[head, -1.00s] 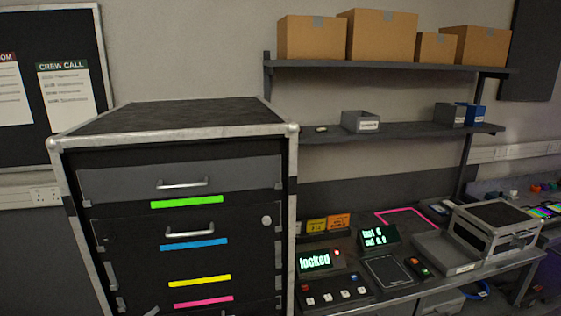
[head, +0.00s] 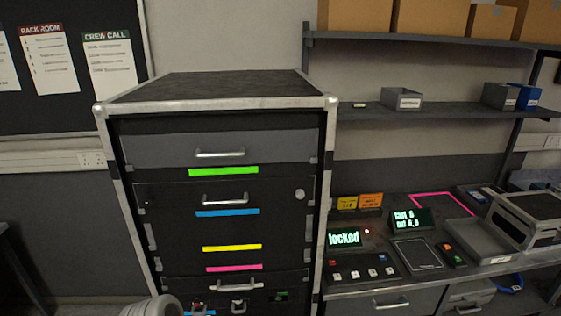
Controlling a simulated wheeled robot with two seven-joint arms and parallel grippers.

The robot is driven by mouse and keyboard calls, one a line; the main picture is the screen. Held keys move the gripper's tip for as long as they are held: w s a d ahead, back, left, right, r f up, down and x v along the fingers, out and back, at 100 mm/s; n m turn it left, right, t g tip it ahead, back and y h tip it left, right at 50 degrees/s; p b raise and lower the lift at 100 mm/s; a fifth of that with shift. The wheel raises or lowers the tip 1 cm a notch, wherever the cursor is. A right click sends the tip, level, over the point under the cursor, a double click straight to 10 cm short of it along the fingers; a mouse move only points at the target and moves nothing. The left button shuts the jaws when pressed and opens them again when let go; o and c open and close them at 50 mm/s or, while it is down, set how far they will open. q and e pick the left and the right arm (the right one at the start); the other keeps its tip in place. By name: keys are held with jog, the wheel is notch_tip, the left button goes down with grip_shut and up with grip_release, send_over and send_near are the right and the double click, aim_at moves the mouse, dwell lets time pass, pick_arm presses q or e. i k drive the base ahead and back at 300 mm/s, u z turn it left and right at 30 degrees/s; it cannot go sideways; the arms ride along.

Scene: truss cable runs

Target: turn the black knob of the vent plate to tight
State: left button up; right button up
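A black rack case (head: 222,90) with silver edges stands left of centre. Its front carries a dark panel (head: 178,225) with a silver handle and blue, yellow and pink strips. A small dark round spot (head: 150,202), which may be a black knob, sits at this panel's upper left; its setting is too dark to read. A pale round knob (head: 299,194) is at the panel's upper right. I cannot tell for sure which panel is the vent plate. Neither of my grippers is in view.
A grey drawer (head: 222,149) with a green strip is above the panel. A lower unit (head: 240,293) and a pale ribbed thing (head: 152,306) are cut off at the bottom. A bench right of the rack bears a display (head: 343,238) reading "locked". Shelves hold boxes (head: 355,14).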

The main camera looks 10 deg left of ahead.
aim_at(150, 201)
jog(key=u, duration=2)
jog(key=i, duration=0.5)
jog(key=z, duration=0.75)
